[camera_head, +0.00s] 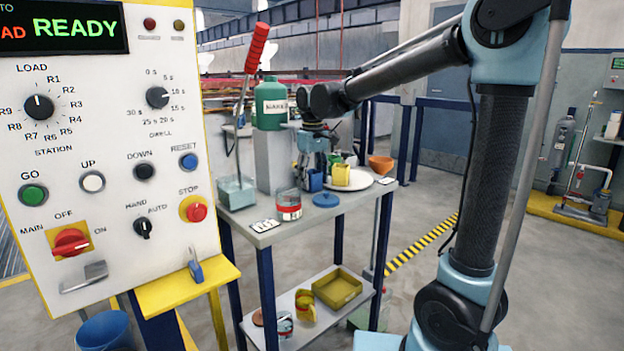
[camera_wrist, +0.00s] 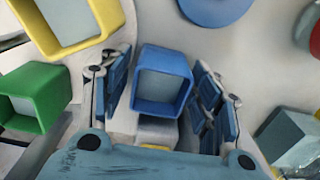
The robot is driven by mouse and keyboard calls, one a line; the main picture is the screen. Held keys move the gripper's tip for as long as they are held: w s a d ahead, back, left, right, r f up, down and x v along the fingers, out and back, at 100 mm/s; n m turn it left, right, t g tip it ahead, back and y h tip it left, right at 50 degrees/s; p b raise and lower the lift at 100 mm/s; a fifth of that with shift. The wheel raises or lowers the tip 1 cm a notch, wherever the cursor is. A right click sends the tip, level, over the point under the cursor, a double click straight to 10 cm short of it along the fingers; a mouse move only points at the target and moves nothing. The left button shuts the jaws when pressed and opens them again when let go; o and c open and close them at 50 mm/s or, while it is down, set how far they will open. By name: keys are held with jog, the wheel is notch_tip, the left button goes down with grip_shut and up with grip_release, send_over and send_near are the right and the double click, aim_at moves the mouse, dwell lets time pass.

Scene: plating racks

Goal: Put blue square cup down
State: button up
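The blue square cup (camera_head: 315,181) is on or just above the grey table top, left of the white plate (camera_head: 366,183). In the wrist view the blue square cup (camera_wrist: 162,78) sits between the two blue-padded fingers of my gripper (camera_wrist: 165,95), its mouth towards the camera. Narrow gaps show between the cup's sides and the pads, so the fingers look open around it. In the head view my gripper (camera_head: 316,150) points down over the cup. The cup's base is hidden.
A yellow square cup (camera_head: 341,175) stands on the plate; a green cup (camera_wrist: 35,97) is close to the left finger. A blue disc (camera_head: 326,200), a red-banded can (camera_head: 289,206) and a glass tray (camera_head: 236,192) are nearby. An orange bowl (camera_head: 381,165) is behind the plate.

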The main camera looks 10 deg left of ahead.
jog(key=shift+r, duration=0.1)
notch_tip(320, 180, up, 12)
dwell(0.8)
